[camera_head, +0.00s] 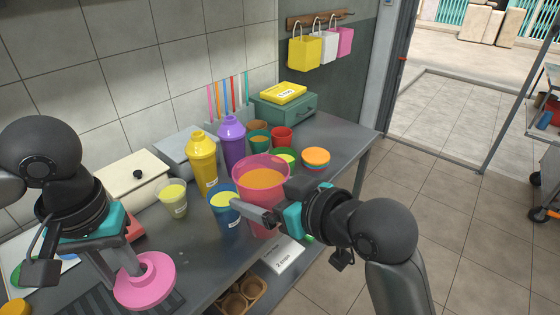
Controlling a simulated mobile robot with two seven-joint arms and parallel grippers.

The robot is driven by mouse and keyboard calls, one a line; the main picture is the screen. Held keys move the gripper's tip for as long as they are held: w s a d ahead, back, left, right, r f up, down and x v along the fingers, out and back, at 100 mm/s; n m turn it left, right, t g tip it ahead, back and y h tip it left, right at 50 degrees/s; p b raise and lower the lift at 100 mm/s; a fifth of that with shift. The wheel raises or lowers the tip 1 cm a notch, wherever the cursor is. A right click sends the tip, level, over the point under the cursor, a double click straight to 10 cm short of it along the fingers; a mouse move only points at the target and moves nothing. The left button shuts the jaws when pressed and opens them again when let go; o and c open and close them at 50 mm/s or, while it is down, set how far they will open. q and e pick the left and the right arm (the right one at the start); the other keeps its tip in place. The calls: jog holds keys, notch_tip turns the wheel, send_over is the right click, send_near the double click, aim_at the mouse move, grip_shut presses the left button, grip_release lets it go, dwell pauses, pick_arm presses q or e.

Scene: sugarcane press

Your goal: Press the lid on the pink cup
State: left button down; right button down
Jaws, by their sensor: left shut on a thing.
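The pink cup (262,164) stands on the grey counter, wide and open-topped, with orange content visible inside.
A yellow bottle (202,165) and purple bottle (232,142) stand behind the cups. A clear cup (174,201) is left of the blue cup. Smaller cups, stacked orange lids (316,157) and a green box (283,111) are farther back. The counter's right end (350,140) is clear.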

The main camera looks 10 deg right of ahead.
jog(key=shift+s+a+f+n+g+y, duration=0.3)
jog(key=shift+a+f+n+y, duration=0.1)
jog(key=shift+a+f, duration=0.1)
jog(key=shift+s+a+f+n+g+y, duration=0.15)
jog(key=shift+s+a+f+n+y, duration=0.2)
jog(key=shift+a+f, duration=0.2)
jog(key=shift+s+a+f+n+g+y, duration=0.25)
jog(key=shift+a+f+n+y, duration=0.1)
jog(key=shift+a+f+y, duration=0.15)
jog(key=shift+f, duration=0.1)
pick_arm(q)
jog(key=shift+w+d+r, duration=0.25)
jog(key=shift+w+r, duration=0.05)
jog(key=w+d+r+n, duration=0.3)
jog(key=w+d+r, duration=0.1)
jog(key=d+r, duration=1)
jog(key=shift+d+r+n, duration=0.3)
jog(key=shift+d+r, duration=0.05)
jog(key=shift+d, duration=0.55)
jog(key=shift+f, duration=0.1)
jog(key=shift+f, duration=1.9)
